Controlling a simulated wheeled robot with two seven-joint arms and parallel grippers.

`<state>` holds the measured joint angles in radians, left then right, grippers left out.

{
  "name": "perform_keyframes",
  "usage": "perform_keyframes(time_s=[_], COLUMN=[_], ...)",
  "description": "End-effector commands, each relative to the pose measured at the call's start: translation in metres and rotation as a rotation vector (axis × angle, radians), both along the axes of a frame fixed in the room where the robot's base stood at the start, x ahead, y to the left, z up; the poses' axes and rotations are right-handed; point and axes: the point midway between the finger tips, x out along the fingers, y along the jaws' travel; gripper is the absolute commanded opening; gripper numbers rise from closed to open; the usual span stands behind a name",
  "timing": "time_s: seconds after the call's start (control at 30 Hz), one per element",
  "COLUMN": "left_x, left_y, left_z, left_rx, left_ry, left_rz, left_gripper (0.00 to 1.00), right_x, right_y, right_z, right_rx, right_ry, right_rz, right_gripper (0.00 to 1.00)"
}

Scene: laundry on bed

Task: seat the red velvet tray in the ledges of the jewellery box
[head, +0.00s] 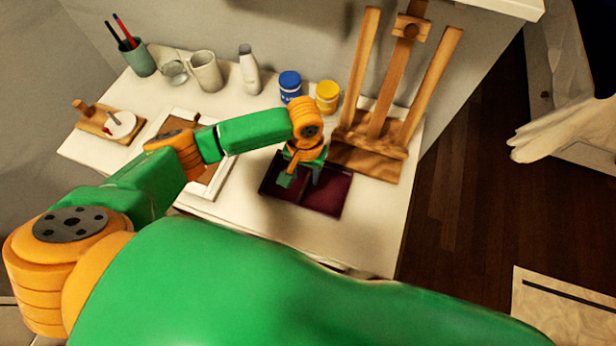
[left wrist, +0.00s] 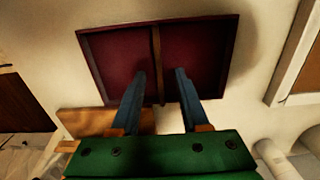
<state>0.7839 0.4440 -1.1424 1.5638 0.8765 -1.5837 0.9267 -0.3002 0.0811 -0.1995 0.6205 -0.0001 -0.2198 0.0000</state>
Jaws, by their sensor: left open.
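A shallow dark-red tray-like piece (head: 325,195) with a dark rim lies on the white table, below my left gripper. In the left wrist view, its red floor (left wrist: 195,60) is split into two compartments by a wooden divider (left wrist: 156,50). I cannot tell whether this is the tray alone or the tray inside the jewellery box; no separate box shows. My left gripper (head: 303,176) points down over it. In the left wrist view, its two fingers (left wrist: 160,100) are apart, one on each side of the divider, with nothing held between them. My right gripper is not in view.
A wooden easel (head: 380,125) stands close behind the dark-red piece. Blue (head: 290,86) and yellow (head: 327,97) jars, a white bottle (head: 249,70) and mugs line the back. A white frame (head: 222,180) lies to the left. Bare table (head: 340,245) shows in front.

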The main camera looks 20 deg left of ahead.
Motion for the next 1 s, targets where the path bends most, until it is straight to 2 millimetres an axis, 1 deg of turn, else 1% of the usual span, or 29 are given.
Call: perform_keyframes(time_s=[0.03,0.1,0.17,0.23,0.4,0.47,0.5,0.57,0.6,1.0], left_x=[0.001,0.001,0.001,0.001,0.001,0.001,0.001,0.001,0.001,0.001], left_y=[-0.001,-0.001,-0.001,-0.001,-0.001,-0.001,-0.001,-0.001,-0.001,-0.001], left_z=[-0.011,-0.024,-0.031,-0.034,-0.033,-0.033,-0.033,-0.033,-0.033,-0.033], left_rx=[0.001,0.002,0.002,0.001,0.0,0.0,0.0,0.0,0.0,0.0], left_ry=[0.003,0.004,0.001,-0.001,-0.001,-0.001,-0.001,-0.001,-0.001,-0.001], left_rz=[0.002,0.0,0.0,-0.001,-0.002,-0.002,-0.002,-0.002,-0.002,-0.002], left_gripper=[0.45,0.45,0.45,0.45,0.45,0.29,0.18,0.02,0.0,0.0], right_x=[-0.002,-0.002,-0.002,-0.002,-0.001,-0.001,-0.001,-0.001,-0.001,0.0], right_y=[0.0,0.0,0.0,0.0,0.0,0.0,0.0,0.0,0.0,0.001], right_z=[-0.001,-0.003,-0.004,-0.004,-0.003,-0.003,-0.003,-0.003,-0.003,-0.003], right_rx=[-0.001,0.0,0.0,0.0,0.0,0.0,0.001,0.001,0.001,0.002], right_ry=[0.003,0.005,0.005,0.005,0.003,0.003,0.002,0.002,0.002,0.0], right_rz=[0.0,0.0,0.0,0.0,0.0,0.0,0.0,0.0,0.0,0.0], right_gripper=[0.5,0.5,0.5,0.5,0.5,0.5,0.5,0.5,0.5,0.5])
